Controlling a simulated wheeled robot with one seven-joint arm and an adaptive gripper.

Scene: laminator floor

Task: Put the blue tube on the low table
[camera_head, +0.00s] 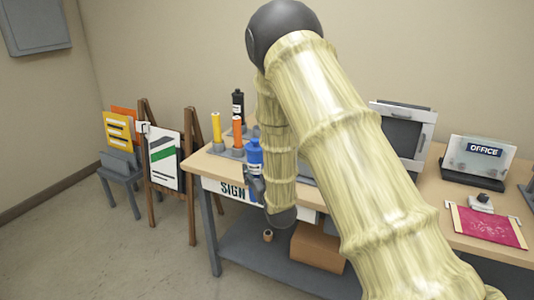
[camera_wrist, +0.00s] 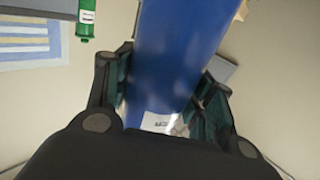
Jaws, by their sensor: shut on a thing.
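The blue tube (camera_head: 254,156) is upright in the head view, at the front edge of the workbench, with a dark cap and a white label. My gripper (camera_head: 256,188) is shut on it; my arm partly hides the gripper. In the wrist view the tube (camera_wrist: 178,60) stands between the two dark fingers of my gripper (camera_wrist: 163,100). I cannot tell whether the tube touches the workbench.
The wooden workbench (camera_head: 432,188) holds orange, yellow and black tubes, an OFFICE sign (camera_head: 484,152) and a pink sheet (camera_head: 490,227). An easel with a white and green board (camera_head: 165,158) stands between the low table and the workbench. The floor at left front is clear.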

